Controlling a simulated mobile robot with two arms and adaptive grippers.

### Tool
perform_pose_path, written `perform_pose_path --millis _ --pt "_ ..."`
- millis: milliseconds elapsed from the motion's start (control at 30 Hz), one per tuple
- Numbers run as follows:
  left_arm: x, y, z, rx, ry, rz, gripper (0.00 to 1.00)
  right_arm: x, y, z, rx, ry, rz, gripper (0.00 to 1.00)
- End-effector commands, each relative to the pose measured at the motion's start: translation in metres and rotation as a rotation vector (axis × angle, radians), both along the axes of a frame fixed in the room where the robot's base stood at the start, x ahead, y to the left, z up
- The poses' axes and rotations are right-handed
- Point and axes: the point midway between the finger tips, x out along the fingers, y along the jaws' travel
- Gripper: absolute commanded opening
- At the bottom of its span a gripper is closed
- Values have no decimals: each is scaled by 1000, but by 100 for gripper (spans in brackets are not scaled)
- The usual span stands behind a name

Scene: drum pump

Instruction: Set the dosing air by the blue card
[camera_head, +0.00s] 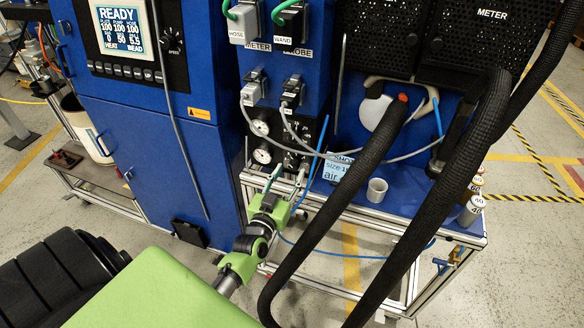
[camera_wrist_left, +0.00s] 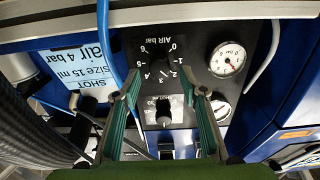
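The light blue card (camera_head: 333,170) stands on the blue bench and is partly covered by the black hose. In the left wrist view the card (camera_wrist_left: 83,65) is upside down and reads "SHOT size 15 ml, air 4 bar". The air dial (camera_wrist_left: 160,60), marked "AIR bar" from 0 to 6, is on a black panel; its knob's pointer is too dark to read. A second knob (camera_wrist_left: 163,115) sits on a lettered plate nearer the fingers. My left gripper (camera_head: 286,180) is open and empty, facing the panel, with its fingertips (camera_wrist_left: 164,95) either side of this second knob. My right gripper is not in view.
Two round gauges (camera_wrist_left: 228,60) sit beside the dials. Thick black hoses (camera_head: 400,190) cross in front of the bench on the right. Thin blue and grey lines run near the panel. A white cup (camera_head: 377,190) stands on the bench.

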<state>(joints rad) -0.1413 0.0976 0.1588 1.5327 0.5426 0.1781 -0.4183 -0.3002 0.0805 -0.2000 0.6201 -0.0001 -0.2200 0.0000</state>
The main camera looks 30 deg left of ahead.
Motion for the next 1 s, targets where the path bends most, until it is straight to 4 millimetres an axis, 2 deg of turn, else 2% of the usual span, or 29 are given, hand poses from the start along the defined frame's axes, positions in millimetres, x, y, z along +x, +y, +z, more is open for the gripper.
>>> perform_pose_path --millis 100,200,567,700,733,1000 --pt "17 4 0 -1 0 -1 39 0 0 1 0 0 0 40" --pt "25 5 0 -1 1 -1 39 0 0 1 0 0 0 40" --pt "29 7 0 -1 1 -1 39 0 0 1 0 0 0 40" --pt "29 7 0 -1 1 -1 6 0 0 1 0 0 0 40" --pt "29 7 0 -1 1 -1 1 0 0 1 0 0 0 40" --pt "29 6 0 9 3 -1 2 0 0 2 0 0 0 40"
